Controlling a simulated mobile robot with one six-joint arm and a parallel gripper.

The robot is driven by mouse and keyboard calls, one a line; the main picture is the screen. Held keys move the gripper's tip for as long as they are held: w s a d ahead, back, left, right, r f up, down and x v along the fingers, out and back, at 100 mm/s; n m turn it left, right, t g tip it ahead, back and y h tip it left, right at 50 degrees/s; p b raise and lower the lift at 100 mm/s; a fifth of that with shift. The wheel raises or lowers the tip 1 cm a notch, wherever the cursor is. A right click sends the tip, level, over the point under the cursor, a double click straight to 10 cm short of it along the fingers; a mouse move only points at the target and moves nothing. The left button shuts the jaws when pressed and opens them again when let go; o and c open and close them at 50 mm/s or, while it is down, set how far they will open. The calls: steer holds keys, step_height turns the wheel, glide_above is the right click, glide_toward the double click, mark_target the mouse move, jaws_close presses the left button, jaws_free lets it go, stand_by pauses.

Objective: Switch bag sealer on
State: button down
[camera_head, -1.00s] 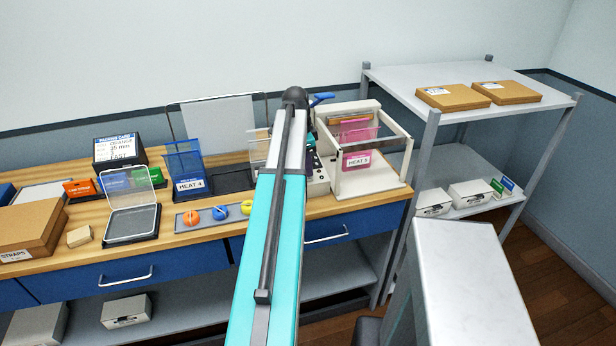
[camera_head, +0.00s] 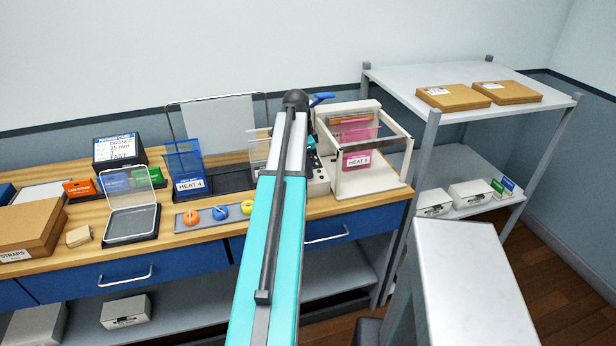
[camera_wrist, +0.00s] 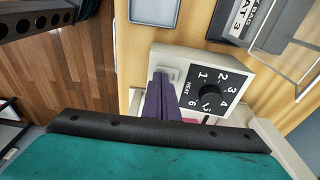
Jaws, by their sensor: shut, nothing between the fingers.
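The cream bag sealer (camera_head: 368,182) stands at the right end of the bench, partly hidden by my arm in the head view. In the wrist view its panel (camera_wrist: 234,75) shows a black dial (camera_wrist: 208,93) marked HEAT with numbers around it. A small pale switch area (camera_wrist: 172,74) lies beside the dial. My gripper (camera_wrist: 162,76) is shut and empty, its dark fingers reaching to the panel beside the dial. The fingertips overlap the switch area's edge; I cannot tell whether they touch it.
A blue pouch holder (camera_head: 186,170), a clear-lidded tray (camera_head: 131,222) and a strip with coloured knobs (camera_head: 214,215) sit left of my arm. A metal shelf (camera_head: 470,75) with flat boxes stands right of the sealer.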

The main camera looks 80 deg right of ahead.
stand_by(0.4)
step_height(320, 180, up, 7)
steer(key=p, duration=0.4)
stand_by(0.7)
steer(key=shift+w+f, duration=0.1)
steer(key=shift+f, duration=0.05)
stand_by(0.4)
